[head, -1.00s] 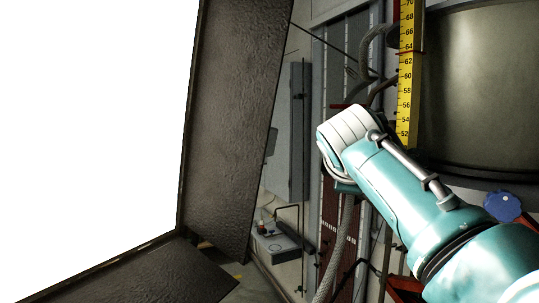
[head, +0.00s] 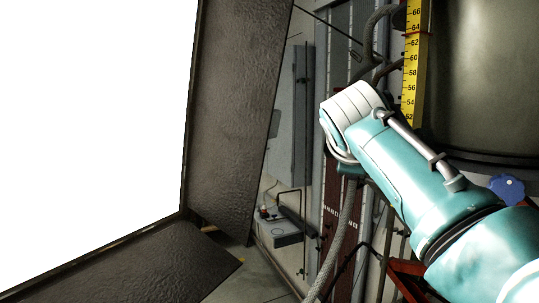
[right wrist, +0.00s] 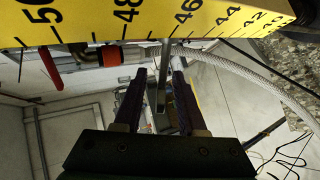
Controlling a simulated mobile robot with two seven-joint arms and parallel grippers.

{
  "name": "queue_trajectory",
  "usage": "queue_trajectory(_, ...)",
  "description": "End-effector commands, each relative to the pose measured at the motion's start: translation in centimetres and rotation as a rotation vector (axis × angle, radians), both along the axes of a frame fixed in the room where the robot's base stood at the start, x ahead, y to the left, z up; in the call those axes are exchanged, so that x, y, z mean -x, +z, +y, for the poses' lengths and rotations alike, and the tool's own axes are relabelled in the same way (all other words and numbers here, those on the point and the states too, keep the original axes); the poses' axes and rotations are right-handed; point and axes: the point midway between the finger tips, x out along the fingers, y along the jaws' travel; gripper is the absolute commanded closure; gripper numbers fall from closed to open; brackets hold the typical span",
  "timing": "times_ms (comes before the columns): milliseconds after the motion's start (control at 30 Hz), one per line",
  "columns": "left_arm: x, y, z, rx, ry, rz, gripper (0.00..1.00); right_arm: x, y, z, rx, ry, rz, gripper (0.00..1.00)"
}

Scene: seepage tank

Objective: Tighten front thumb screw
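My right arm reaches in from the right in the head view; its gripper is hidden there. In the right wrist view my right gripper (right wrist: 159,72) has two dark fingers standing apart. A thin grey metal strip (right wrist: 162,80) shows between them; I cannot tell whether it is between the fingers or beyond them, and no grip shows. I cannot make out a front thumb screw for certain. A blue round lobed part (head: 507,187) sits below the tank (head: 485,75) in the head view. My left gripper is not in view.
A yellow measuring scale (head: 411,75) stands beside the tank; it also crosses the top of the right wrist view (right wrist: 90,22). A red-orange fitting (right wrist: 113,55) and a white hose (right wrist: 250,75) lie beyond the fingers. A dark framed panel (head: 230,120) stands at left.

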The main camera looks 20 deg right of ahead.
Motion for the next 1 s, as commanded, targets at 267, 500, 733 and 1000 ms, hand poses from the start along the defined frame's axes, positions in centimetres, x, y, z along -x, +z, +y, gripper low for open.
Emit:
queue_trajectory(267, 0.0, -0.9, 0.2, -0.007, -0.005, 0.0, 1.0, 2.9, 1.7, 2.5, -0.004, 0.001, -0.005, 0.6)
queue_trajectory(500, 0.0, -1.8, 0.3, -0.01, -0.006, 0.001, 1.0, 5.5, 3.4, 4.7, -0.004, 0.001, -0.002, 0.6)
queue_trajectory(733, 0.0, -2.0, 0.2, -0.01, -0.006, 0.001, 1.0, 6.4, 4.0, 5.4, -0.003, 0.001, 0.001, 0.6)
queue_trajectory(1000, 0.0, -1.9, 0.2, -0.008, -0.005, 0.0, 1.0, 6.5, 3.9, 5.4, -0.006, 0.0, 0.002, 0.6)
